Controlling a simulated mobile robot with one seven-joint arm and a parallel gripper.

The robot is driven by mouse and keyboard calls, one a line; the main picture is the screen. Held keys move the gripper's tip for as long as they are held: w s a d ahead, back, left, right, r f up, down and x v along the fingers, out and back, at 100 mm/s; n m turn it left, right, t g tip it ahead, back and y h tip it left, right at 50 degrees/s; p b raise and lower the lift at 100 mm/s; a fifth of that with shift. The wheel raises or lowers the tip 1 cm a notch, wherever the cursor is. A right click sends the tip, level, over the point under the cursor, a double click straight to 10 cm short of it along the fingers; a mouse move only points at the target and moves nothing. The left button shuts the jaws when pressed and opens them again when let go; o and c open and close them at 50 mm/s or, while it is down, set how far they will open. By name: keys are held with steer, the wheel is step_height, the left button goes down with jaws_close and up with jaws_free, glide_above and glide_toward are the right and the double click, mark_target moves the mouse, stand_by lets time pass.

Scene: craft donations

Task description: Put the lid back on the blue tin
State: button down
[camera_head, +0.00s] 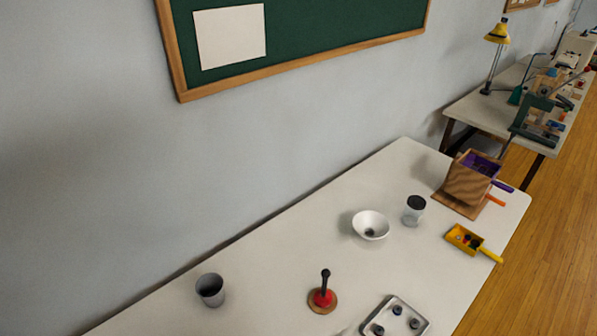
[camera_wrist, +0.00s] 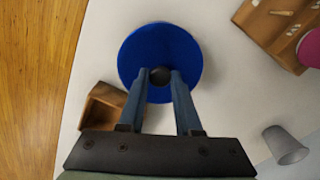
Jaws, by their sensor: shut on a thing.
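A round blue lid (camera_wrist: 159,37) with a small dark knob (camera_wrist: 159,75) fills the upper middle of the wrist view. My gripper (camera_wrist: 160,77) is shut on this knob, one finger on each side. The lid is seen from above and hides whatever is under it. I cannot tell whether it hangs free or rests on something. The body of the blue tin does not show in either view. My gripper and the lid are not in the head view.
In the wrist view, a small wooden box (camera_wrist: 100,112) lies left of the lid, a wooden tray (camera_wrist: 262,25) upper right, a grey cup (camera_wrist: 285,146) lower right. The head view shows a white table (camera_head: 270,268) with a bowl (camera_head: 370,217), a jar (camera_head: 414,213) and a metal tray (camera_head: 378,310).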

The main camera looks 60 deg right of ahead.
steer(key=shift+c, duration=0.2)
jaws_free()
stand_by(0.5)
steer(key=shift+r, duration=0.15)
step_height(320, 180, up, 7)
steer(key=p, duration=0.7)
stand_by(0.4)
jaws_close()
stand_by(0.4)
stand_by(0.7)
